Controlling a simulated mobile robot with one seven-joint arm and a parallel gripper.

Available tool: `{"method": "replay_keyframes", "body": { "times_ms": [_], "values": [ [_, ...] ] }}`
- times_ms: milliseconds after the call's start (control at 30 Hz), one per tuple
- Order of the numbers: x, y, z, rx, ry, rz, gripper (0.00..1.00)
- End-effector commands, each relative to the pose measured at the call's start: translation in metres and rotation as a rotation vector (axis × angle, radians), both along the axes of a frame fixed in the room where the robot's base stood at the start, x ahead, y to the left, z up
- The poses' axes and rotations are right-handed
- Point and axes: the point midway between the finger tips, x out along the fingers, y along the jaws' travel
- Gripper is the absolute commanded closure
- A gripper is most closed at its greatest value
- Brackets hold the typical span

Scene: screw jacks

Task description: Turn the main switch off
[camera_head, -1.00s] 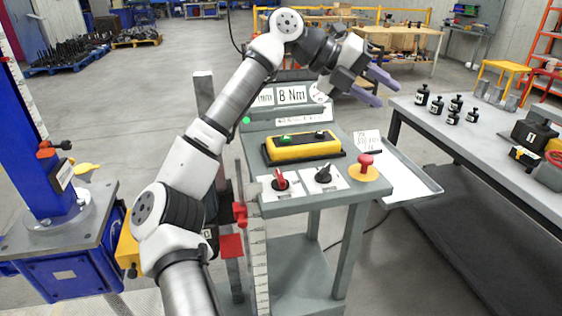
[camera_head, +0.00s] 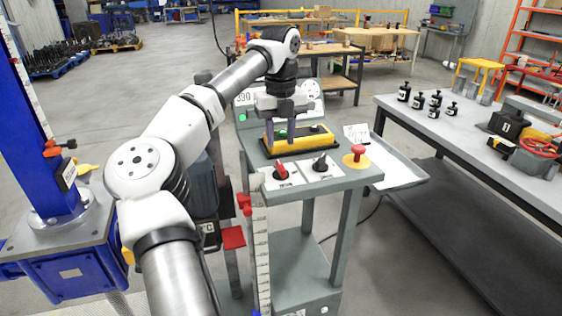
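The console (camera_head: 345,180) has a red-handled rotary switch (camera_head: 281,171) on a white plate at its front left, probably the main switch; its label is too small to read. A black-handled rotary switch (camera_head: 320,163) sits to its right. A red mushroom button (camera_head: 357,153) stands on a yellow disc further right. My gripper (camera_head: 280,140) points down at the yellow control box (camera_head: 312,143), behind the red switch. Its two purple-grey fingers are apart with nothing seen between them but the box. They hide part of the box, and I cannot tell whether they touch it.
A grey tray (camera_head: 410,174) with a paper sheet juts from the console's right side. A blue column machine (camera_head: 65,260) stands close at the left. A display panel behind my gripper is partly hidden.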

Motion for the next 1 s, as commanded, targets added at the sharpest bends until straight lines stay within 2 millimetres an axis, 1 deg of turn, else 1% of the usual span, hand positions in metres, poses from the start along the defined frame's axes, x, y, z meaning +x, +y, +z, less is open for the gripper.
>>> {"method": "replay_keyframes", "body": {
  "times_ms": [33,200,300,400,567,800,1000],
  "values": [
    [0.0,0.0,-0.011,0.0,0.004,-0.002,0.65],
    [-0.001,0.0,-0.044,-0.002,0.003,-0.003,0.65],
    [0.0,-0.001,-0.059,-0.002,0.003,-0.003,0.65],
    [0.0,0.0,-0.068,-0.002,0.002,-0.002,0.65],
    [0.0,-0.001,-0.076,-0.002,0.0,-0.002,0.65],
    [0.0,-0.001,-0.076,-0.002,0.0,-0.002,0.65],
    [0.0,-0.001,-0.076,-0.002,0.0,-0.002,0.92]
  ]
}}
